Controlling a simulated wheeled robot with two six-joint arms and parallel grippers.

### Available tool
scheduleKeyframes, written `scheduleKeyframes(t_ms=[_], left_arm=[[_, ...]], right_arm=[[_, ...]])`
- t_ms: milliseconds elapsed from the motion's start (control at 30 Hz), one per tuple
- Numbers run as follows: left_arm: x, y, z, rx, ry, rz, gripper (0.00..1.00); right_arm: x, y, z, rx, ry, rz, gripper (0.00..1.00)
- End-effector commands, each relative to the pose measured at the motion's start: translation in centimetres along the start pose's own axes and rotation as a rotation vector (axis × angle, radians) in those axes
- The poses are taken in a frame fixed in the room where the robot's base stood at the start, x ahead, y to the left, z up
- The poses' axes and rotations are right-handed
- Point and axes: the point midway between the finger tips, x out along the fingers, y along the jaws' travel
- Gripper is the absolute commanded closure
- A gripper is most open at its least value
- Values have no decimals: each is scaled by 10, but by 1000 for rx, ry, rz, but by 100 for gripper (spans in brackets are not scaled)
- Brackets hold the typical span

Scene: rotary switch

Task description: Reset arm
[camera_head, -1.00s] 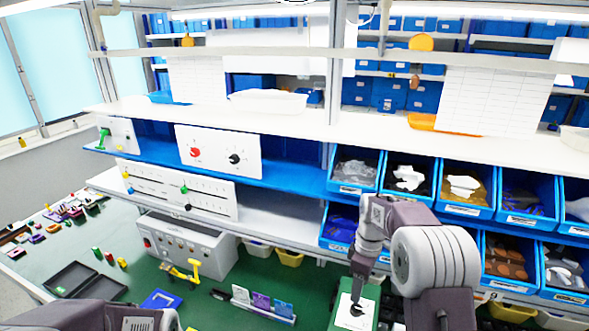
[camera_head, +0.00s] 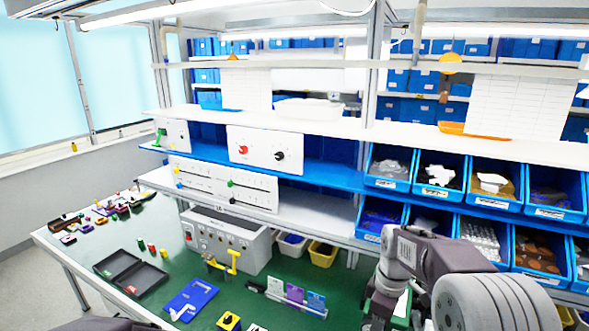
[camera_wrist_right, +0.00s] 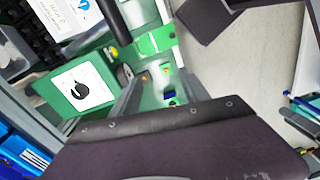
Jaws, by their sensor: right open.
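A black rotary knob (camera_wrist_right: 82,90) sits on a white plate on a green box (camera_wrist_right: 62,103) in the right wrist view. In the head view only a strip of the green box (camera_head: 402,308) shows behind my right arm, and its knob is hidden. My right gripper (camera_head: 378,314) is at the lower edge of the head view, beside the box and in front of the bench; it is open and holds nothing that I can see. Only a bit of my left arm (camera_head: 105,325) shows at the bottom left; its gripper is out of view.
Blue bins (camera_head: 440,180) stand in rows at the right, behind my right arm. A white panel with red and black knobs (camera_head: 265,150) is on the shelf. A grey control box (camera_head: 228,238) and a card holder (camera_head: 290,298) stand on the green bench. Pale floor (camera_wrist_right: 250,65) shows beside the bench.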

Motion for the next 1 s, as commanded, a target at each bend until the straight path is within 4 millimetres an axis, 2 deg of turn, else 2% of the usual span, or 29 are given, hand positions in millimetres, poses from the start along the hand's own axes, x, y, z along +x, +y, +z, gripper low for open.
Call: scheduleKeyframes(t_ms=[33,167,300,400,500,600,700,1000], left_arm=[[17,0,2,0,0,0,64],[37,-1,4,0,0,0,64],[59,-1,6,0,0,0,64],[68,-1,7,0,0,0,64],[63,-1,7,0,0,0,64],[62,-1,6,0,0,0,64],[63,-1,6,0,0,0,64],[63,-1,6,0,0,0,64]], right_arm=[[17,-12,4,13,0,0,47],[44,-43,15,98,3,6,47],[85,-84,35,279,11,16,47],[116,-117,56,489,21,26,47],[135,-141,74,743,29,30,47],[139,-135,71,911,74,53,47],[138,-130,68,986,98,62,47],[139,-130,68,996,96,60,47]])
